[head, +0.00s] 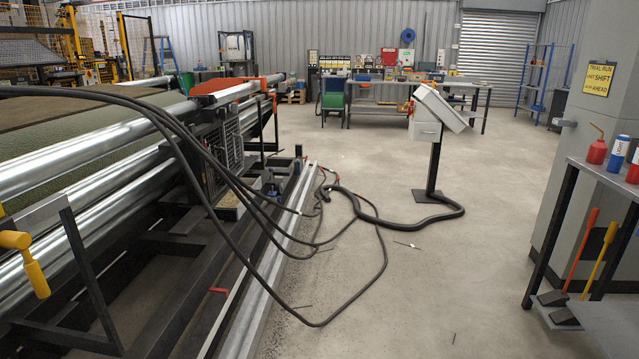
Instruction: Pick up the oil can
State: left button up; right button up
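A red oil can (597,151) with a thin angled spout stands upright on the top of a metal table (604,178) at the right edge of the head view. A blue can (618,153) stands just right of it, apart or nearly so. Another red container (634,172) is cut off by the picture edge. Neither of my grippers shows in the head view, so nothing is seen near the oil can.
A roller machine (115,150) fills the left side. Black cables (235,215) loop from it across the floor to a control pedestal (434,165). Open concrete floor (480,270) lies between.

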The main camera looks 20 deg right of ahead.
aim_at(597, 150)
jog(key=z, duration=0.85)
jog(key=i, duration=2.6)
jog(key=z, duration=0.8)
